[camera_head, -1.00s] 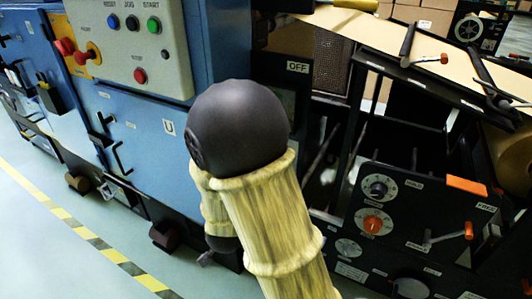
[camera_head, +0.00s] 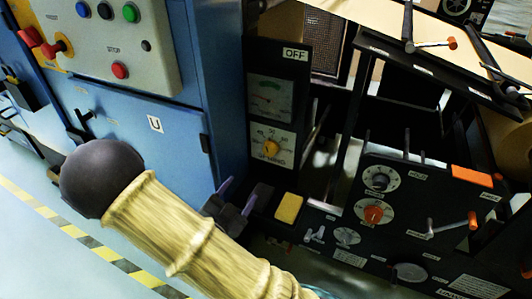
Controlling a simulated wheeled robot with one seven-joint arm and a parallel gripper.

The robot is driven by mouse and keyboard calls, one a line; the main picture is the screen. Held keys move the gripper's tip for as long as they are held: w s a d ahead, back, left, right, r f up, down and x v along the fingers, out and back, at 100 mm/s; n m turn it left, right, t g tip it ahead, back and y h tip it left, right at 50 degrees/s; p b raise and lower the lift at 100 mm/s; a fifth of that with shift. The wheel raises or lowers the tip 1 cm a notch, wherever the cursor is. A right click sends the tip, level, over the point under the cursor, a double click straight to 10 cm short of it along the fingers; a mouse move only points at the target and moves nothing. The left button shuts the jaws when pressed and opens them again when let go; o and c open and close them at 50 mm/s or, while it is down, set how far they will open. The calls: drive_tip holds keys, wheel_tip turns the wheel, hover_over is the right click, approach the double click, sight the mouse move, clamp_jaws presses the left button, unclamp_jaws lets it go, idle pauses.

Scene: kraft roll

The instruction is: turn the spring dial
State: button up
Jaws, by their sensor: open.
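I cannot tell by label which dial is the spring dial. A white dial plate with a small yellow-orange knob (camera_head: 271,147) and a numbered scale is on the dark upright panel, below a gauge. On the lower right panel are a black-knobbed dial (camera_head: 380,180) and an orange-knobbed dial (camera_head: 374,213) below it. My gripper (camera_head: 238,196), dark with two purple-tipped fingers, is open, with nothing seen between the fingers. In the picture it is below and left of the white dial plate, apart from it. My yellow-sleeved arm covers the lower left.
A blue cabinet (camera_head: 180,150) with a button box (camera_head: 110,45) stands at left. A yellow block (camera_head: 289,207) shows beside my gripper. An orange-tipped lever (camera_head: 455,226) sticks out at right. Black frame bars and a sloping paper web (camera_head: 480,45) are above. Floor is free at lower left.

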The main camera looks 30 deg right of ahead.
sight(268, 152)
drive_tip(key=b+x, duration=0.2)
drive_tip(key=x, duration=1.5)
drive_tip(key=shift+w+d+b, duration=0.15)
drive_tip(key=shift+b, duration=0.15)
drive_tip(key=shift+c, duration=0.4)
drive_tip(key=shift+w, duration=0.1)
drive_tip(key=c, duration=0.3)
drive_tip(key=shift+d+r, duration=0.1)
drive_tip(key=shift+r, duration=0.05)
drive_tip(key=c, duration=0.6)
